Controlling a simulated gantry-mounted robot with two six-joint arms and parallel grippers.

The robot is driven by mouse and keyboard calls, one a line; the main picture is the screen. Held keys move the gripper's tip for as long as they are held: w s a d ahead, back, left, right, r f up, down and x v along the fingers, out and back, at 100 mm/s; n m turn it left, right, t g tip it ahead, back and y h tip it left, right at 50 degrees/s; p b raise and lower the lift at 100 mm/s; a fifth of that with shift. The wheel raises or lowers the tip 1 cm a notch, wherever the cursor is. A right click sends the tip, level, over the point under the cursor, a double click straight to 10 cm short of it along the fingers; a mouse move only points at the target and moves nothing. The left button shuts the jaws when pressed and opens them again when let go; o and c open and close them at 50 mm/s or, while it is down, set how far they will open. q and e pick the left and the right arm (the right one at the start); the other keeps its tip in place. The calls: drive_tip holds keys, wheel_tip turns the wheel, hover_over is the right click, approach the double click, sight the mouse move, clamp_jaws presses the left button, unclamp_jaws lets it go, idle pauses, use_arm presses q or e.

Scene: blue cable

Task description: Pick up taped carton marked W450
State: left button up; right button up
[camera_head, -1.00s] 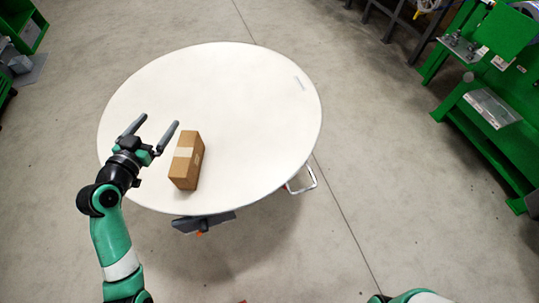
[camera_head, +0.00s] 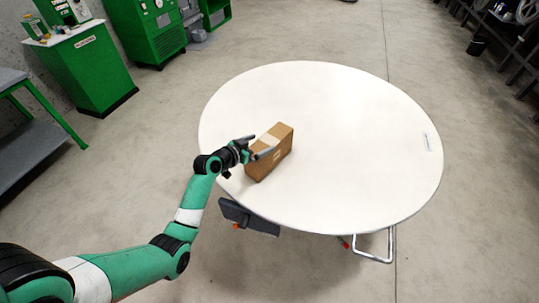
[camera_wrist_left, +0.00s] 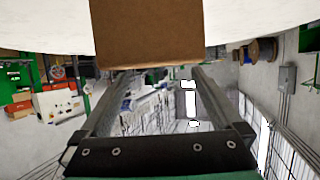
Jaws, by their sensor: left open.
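A brown taped carton (camera_head: 281,149) with a pale tape strip across its top sits on the round white table (camera_head: 345,130), near the table's left front edge. No marking on it can be read. My left gripper (camera_head: 262,147) is open at the carton's left side, its fingers reaching to the carton. In the left wrist view the carton's plain brown face (camera_wrist_left: 148,35) fills the top middle, just ahead of and between the two open fingertips (camera_wrist_left: 150,72). I cannot tell whether the fingers touch it. My right gripper is not in view.
The rest of the tabletop is clear apart from a small label (camera_head: 426,141) at the right. A metal loop handle (camera_head: 378,248) and a dark part (camera_head: 248,218) stick out under the front edge. Green cabinets (camera_head: 88,65) and a grey bench (camera_head: 35,125) stand at the left.

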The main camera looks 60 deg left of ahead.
sight(267, 141)
use_arm(q)
drive_tip(key=shift+w+a+f, duration=0.1)
drive_tip(key=shift+w+f, duration=0.1)
drive_tip(key=shift+w, duration=0.2)
drive_tip(key=shift+w+f, duration=0.15)
drive_tip(key=shift+f, duration=0.15)
drive_tip(key=b+x, duration=0.3)
drive_tip(key=x, duration=0.1)
drive_tip(key=shift+f, duration=0.2)
drive_tip(key=shift+w+a, duration=0.1)
drive_tip(key=shift+w, duration=0.15)
drive_tip(key=c, duration=1.6)
drive_tip(key=shift+r, duration=0.15)
